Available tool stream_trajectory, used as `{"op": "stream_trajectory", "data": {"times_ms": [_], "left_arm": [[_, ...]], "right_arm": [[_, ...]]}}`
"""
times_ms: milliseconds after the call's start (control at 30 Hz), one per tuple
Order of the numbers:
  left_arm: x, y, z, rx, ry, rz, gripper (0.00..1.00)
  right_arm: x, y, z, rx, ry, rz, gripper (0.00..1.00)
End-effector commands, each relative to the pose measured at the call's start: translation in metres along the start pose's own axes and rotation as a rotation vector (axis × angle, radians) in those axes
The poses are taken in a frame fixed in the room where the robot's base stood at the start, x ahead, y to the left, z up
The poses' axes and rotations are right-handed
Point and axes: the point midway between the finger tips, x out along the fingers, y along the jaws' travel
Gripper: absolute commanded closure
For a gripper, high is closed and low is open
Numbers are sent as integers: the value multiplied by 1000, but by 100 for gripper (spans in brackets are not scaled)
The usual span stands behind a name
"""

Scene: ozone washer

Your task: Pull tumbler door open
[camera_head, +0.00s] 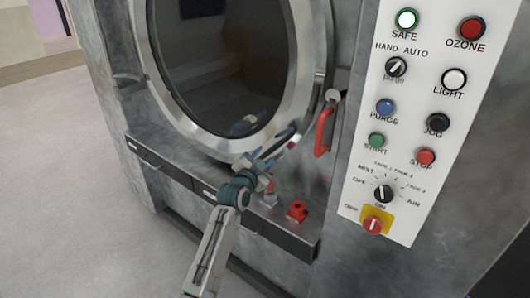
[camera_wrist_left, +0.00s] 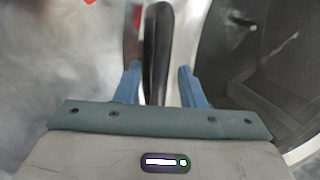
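The tumbler door (camera_head: 305,55) is a round metal ring with dark glass, in the upper middle of the head view. It looks closed or nearly so; I cannot tell if a gap shows. A red handle (camera_head: 324,130) stands beside its lower right rim. My left gripper (camera_head: 279,146) is at the lower right of the rim, left of and apart from the red handle. In the left wrist view its two blue fingers (camera_wrist_left: 161,85) are spread with a dark upright bar (camera_wrist_left: 157,45) between them. A gap shows right of the bar; contact on the left is unclear. My right gripper is out of view.
A white control panel (camera_head: 407,140) with buttons and knobs is on the right. A red knob (camera_head: 297,211) and a grey fitting stand on the ledge (camera_head: 288,232) below the door. Open floor (camera_head: 65,170) lies to the left.

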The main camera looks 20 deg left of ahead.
Motion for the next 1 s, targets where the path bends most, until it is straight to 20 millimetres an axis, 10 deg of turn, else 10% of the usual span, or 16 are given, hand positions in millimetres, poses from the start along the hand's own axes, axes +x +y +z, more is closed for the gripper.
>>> {"op": "stream_trajectory", "data": {"times_ms": [467, 667, 1000], "left_arm": [[15, 0, 0, 0, 0, 0, 64], [15, 0, 0, 0, 0, 0, 99], [10, 1, 2, 0, 4, 6, 100]], "right_arm": [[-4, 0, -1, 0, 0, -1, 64], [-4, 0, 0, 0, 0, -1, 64], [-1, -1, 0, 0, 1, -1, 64]]}}
